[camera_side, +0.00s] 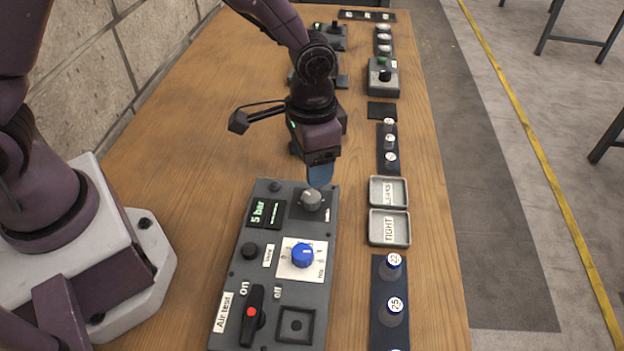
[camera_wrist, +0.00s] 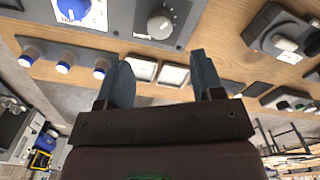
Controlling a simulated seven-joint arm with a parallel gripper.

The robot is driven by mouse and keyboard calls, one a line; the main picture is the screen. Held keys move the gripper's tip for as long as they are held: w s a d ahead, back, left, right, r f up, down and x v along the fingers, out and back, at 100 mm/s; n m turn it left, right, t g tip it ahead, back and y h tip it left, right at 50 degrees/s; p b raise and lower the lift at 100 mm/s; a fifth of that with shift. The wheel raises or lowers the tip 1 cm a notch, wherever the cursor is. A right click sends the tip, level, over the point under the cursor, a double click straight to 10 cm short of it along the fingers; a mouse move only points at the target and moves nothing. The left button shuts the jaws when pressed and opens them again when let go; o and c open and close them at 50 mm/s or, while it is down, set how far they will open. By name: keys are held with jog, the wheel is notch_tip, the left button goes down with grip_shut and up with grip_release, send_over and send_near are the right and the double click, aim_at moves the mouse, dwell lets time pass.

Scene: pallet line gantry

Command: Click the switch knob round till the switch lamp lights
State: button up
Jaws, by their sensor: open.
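A dark grey panel (camera_side: 235,275) lies on the wooden table, with a grey knob (camera_side: 311,199) near its far right corner. The grey knob also shows in the wrist view (camera_wrist: 160,25); the small label beside it is too small to read surely. A blue knob (camera_side: 302,254) sits on a white dial plate nearer the camera. Two small dark domes, one by the display (camera_side: 275,186) and one lower (camera_side: 250,250), look unlit; I cannot tell which is the switch lamp. My gripper (camera_wrist: 158,65) is open and empty, its fingers just above the grey knob in the side view (camera_side: 320,176).
The panel also has a green "5 bar" display (camera_side: 257,212) and a black lever (camera_side: 253,312) with a red dot. Two trays, one marked TIGHT (camera_side: 389,228), and a rack of numbered bottles (camera_side: 392,303) stand to the right. Bare table (camera_side: 190,160) lies left of my gripper.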

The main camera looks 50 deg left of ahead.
jog(key=shift+r, duration=2.4)
jog(key=s+a+r+n+t, duration=0.2)
jog(key=s+a+r, duration=0.4)
jog(key=s+r, duration=0.2)
jog(key=s+a+r+n+t, duration=0.1)
jog(key=s+a+r+t, duration=0.2)
jog(key=s+a+r, duration=0.2)
notch_tip(320, 180, up, 4)
jog(key=s, duration=0.2)
jog(key=shift+s+a+n+t, duration=0.3)
jog(key=shift+s+a+n, duration=0.05)
jog(key=shift+a+n, duration=0.05)
